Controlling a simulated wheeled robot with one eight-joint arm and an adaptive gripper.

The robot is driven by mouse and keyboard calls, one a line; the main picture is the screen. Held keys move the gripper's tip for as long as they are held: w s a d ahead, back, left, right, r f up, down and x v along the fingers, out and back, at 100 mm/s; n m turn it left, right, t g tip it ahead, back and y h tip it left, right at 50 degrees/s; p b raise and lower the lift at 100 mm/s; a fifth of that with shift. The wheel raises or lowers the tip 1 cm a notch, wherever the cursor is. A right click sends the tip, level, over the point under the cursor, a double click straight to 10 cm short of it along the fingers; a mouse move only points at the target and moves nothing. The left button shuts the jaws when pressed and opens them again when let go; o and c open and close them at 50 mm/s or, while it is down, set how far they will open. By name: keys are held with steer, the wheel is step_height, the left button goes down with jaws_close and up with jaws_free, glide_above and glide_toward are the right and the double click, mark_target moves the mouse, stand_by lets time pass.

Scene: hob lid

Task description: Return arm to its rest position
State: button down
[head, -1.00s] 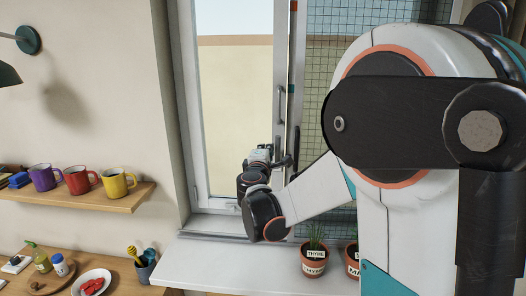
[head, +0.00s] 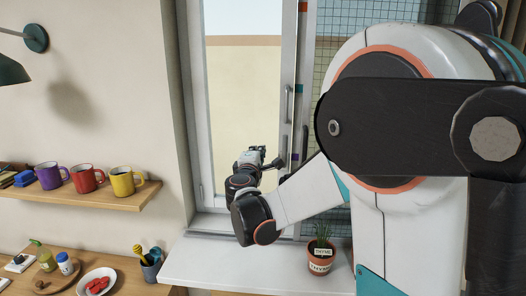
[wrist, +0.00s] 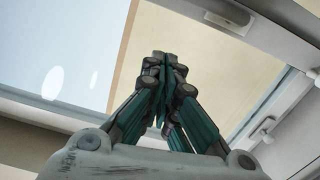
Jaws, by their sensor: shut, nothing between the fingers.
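My gripper (head: 272,160) is in front of the window in the head view, at the end of my outstretched arm. In the wrist view its fingers (wrist: 166,58) come together at the tips with nothing between them. The window (head: 243,90) has a pale frame and a vertical handle (head: 288,104) to the right of my gripper. The wrist view shows the window's pane and frame behind the fingers. I cannot tell how far the gripper is from the glass. My upper arm covers much of the right side of the head view.
A white sill (head: 215,262) runs below the window, with a potted herb (head: 320,262) on it. At left, a wooden shelf (head: 95,206) holds purple, red and yellow mugs. Below it, a counter holds a plate (head: 97,281), bottles and a utensil cup (head: 150,268).

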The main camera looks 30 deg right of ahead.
steer(key=s+a+f+m+g+y+b, duration=0.1)
steer(key=s+a+f+m+g+y, duration=0.2)
steer(key=s, duration=0.7)
steer(key=s+a+f+m+g+b, duration=0.15)
steer(key=s+f+m, duration=0.25)
steer(key=s, duration=0.6)
steer(key=s+a+f+m+g+y+b, duration=0.1)
steer(key=s+a+f+m+y, duration=0.1)
steer(key=s+a+f+y, duration=0.2)
steer(key=s+a+f+m+g+y+b, duration=0.1)
steer(key=s+a+f+m+g+y, duration=0.1)
steer(key=s+a, duration=0.7)
step_height(320, 180, down, 3)
steer(key=shift+s+a+r+m+y, duration=0.1)
steer(key=shift+s+a+m+y, duration=0.1)
steer(key=shift+s+m+y, duration=0.45)
steer(key=c, duration=2.3)
jaws_free()
steer(key=shift+y, duration=0.25)
